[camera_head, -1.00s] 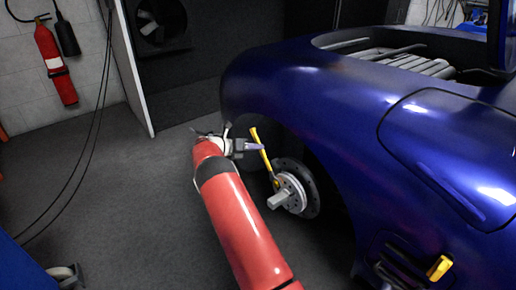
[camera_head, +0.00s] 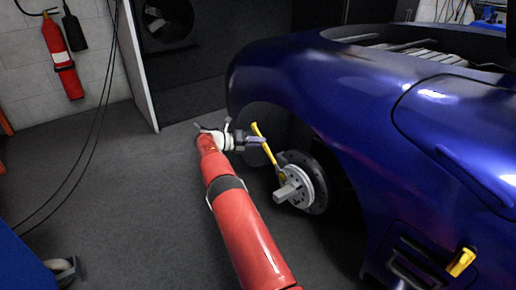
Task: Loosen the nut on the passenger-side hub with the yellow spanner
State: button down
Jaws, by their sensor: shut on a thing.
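The yellow spanner (camera_head: 265,145) stands tilted beside the hub, its upper end leaning to the left. My gripper (camera_head: 260,141) is shut on the spanner's handle, partway down from its top end. The hub (camera_head: 297,187) is a grey disc with holes in the wheel arch of the blue car, with a light block sticking out at its centre. The spanner's lower end reaches the hub's upper left edge. Whether it sits around a nut there is too small to tell.
The blue car (camera_head: 350,110) fills the right side, its fender close above the hub. A yellow-handled item (camera_head: 461,262) sits low on the car at the lower right. A fire extinguisher (camera_head: 62,60) hangs on the left wall. The floor (camera_head: 110,170) to the left is mostly clear.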

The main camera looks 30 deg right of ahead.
jog(key=r+p, duration=0.1)
jog(key=p, duration=0.1)
jog(key=s+r+m+p, duration=0.1)
jog(key=p, duration=0.1)
jog(key=shift+d+r+t, duration=0.1)
jog(key=shift+t, duration=0.2)
jog(key=shift+s, duration=0.15)
dwell(0.8)
jog(key=shift+s+a+f, duration=0.1)
jog(key=shift+a+f, duration=0.1)
jog(key=shift+a, duration=0.35)
dwell(0.4)
jog(key=shift+a, duration=0.15)
jog(key=shift+s+a+p, duration=0.15)
jog(key=shift+a+p, duration=0.25)
jog(key=shift+a, duration=0.8)
jog(key=shift+s+a+p, duration=0.15)
jog(key=shift+a+p, duration=0.2)
jog(key=shift+a, duration=0.8)
jog(key=shift+r, duration=0.1)
